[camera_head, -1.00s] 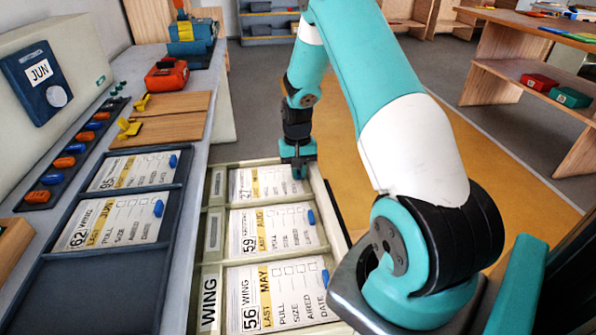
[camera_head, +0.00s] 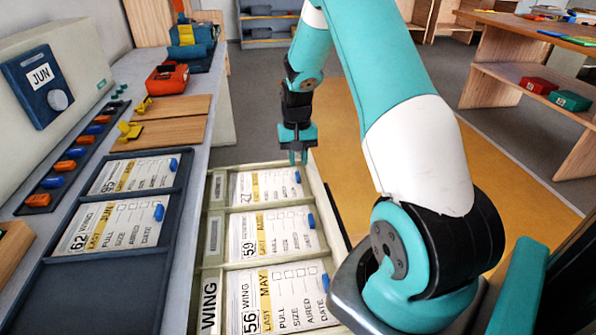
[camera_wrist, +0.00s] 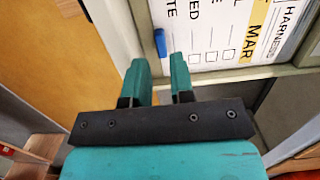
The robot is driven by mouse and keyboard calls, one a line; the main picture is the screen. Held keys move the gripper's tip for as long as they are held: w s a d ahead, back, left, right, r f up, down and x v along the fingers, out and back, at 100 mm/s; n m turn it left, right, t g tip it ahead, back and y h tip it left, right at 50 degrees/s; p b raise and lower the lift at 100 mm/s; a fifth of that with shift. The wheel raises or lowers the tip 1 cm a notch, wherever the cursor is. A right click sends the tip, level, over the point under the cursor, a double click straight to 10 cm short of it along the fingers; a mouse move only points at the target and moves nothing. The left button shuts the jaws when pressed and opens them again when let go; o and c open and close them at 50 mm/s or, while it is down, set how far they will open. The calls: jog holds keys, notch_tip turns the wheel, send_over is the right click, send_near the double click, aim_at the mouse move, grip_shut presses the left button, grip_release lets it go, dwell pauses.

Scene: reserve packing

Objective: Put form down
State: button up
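My gripper (camera_head: 298,158) hangs just above the far end of the cream drawer (camera_head: 335,222). Its two teal fingers are apart with nothing between them, also in the wrist view (camera_wrist: 161,75). Below it, the form numbered 27 (camera_head: 262,188) lies flat in the drawer's far compartment. Its blue tab is clear of the fingers; the wrist view shows this form (camera_wrist: 225,30), marked HARNESS and MAR, and its blue tab (camera_wrist: 160,43). Form 59 (camera_head: 270,236) lies in the middle compartment and form 56 WING MAY (camera_head: 280,300) in the near one.
A dark tray (camera_head: 172,215) on the counter holds form 62 WING JUN (camera_head: 110,228) and another form (camera_head: 130,176) behind it; its near compartment is empty. A grey box with a JUN dial (camera_head: 48,78) stands at left. Yellow clips (camera_head: 130,130) lie on wooden boards.

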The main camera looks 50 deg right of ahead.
notch_tip(320, 180, up, 6)
jog(key=a+r+n+t, duration=0.1)
jog(key=a+r+n, duration=0.55)
jog(key=a, duration=0.75)
jog(key=s+a+r+n+y, duration=0.1)
jog(key=s+a+r+n, duration=0.3)
jog(key=s+a, duration=0.6)
jog(key=s+a+r+n+y, duration=0.2)
jog(key=s+a+r+n, duration=0.2)
jog(key=s+a, duration=0.6)
jog(key=shift+s+a+r, duration=0.3)
jog(key=shift+s+r, duration=0.1)
jog(key=shift+s, duration=0.5)
jog(key=shift+r, duration=0.1)
notch_tip(320, 180, up, 9)
jog(key=p, duration=0.9)
